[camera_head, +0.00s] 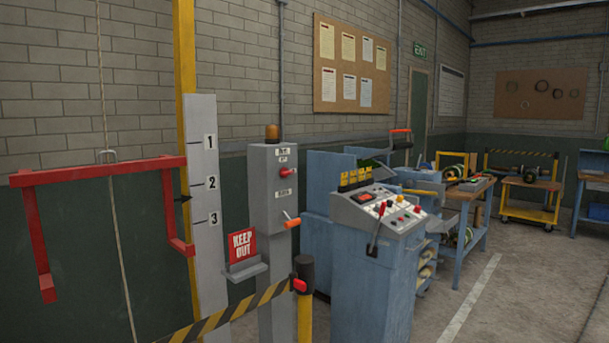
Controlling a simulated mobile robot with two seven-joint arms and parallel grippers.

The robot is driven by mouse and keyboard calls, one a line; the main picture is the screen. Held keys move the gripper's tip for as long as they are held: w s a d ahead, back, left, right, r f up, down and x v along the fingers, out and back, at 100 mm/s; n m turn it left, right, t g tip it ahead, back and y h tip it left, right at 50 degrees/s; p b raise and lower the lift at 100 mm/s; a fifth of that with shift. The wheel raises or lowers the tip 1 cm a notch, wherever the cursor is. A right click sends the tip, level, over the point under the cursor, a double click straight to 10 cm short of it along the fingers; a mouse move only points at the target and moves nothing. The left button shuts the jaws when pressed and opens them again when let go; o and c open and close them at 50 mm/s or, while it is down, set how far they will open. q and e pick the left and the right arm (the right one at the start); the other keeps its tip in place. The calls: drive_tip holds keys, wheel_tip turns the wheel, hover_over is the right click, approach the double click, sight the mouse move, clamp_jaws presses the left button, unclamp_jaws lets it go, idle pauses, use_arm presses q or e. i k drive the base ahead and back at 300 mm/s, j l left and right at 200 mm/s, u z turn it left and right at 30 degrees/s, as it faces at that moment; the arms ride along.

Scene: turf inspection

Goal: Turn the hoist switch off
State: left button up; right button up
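A grey switch box (272,190) stands on a grey post left of the middle, with an orange beacon (272,133) on top. It has small labels, too small to read for sure, and a red knob (285,171) on its face. A lever with an orange-red handle (292,222) sticks out at its lower right side. I cannot tell which of these is the hoist switch, or whether it is on or off. A red hoist frame (98,170) hangs at the left beside a scale board (205,255); its black pointer is between 2 and 3. Neither gripper shows.
A red KEEP OUT sign (242,246) stands there. A blue control console (370,265) with levers is close on the right. Open floor (530,285) lies further right.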

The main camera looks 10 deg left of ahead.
sight(284, 173)
drive_tip(key=i+l, duration=0.35)
drive_tip(key=l, duration=0.15)
drive_tip(key=i+l, duration=0.35)
drive_tip(key=l, duration=0.15)
drive_tip(key=u, duration=0.05)
